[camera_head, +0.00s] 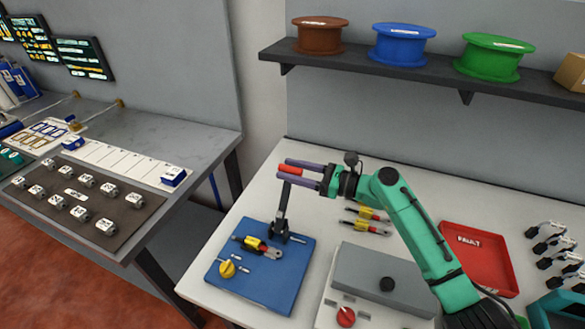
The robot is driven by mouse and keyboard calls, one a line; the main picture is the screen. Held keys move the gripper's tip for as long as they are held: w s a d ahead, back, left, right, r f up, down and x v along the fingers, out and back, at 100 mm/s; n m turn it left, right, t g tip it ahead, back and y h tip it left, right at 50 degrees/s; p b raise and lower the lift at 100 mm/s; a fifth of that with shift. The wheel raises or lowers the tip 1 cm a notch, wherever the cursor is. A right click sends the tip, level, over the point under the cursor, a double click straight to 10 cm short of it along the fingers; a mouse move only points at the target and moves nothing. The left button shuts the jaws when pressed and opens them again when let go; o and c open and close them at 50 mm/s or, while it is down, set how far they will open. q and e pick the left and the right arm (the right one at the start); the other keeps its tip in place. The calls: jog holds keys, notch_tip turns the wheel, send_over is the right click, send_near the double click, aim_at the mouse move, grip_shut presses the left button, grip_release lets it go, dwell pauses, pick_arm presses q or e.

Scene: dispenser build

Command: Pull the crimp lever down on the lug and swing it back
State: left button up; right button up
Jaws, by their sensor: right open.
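The crimp lever (283,208) is a dark bar standing nearly upright on the blue crimp base (250,290). Its red handle (290,169) is at the top. My right gripper (290,171) comes in from the right and is open, with one purple finger above and one below the red handle. I cannot tell whether the fingers touch it. My left gripper is not in view.
A yellow knob (227,268) sits on the base's front left. A shelf (440,77) with coloured spools runs above.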

grip_shut()
jog(key=shift+w+d, duration=0.1)
dwell(1.2)
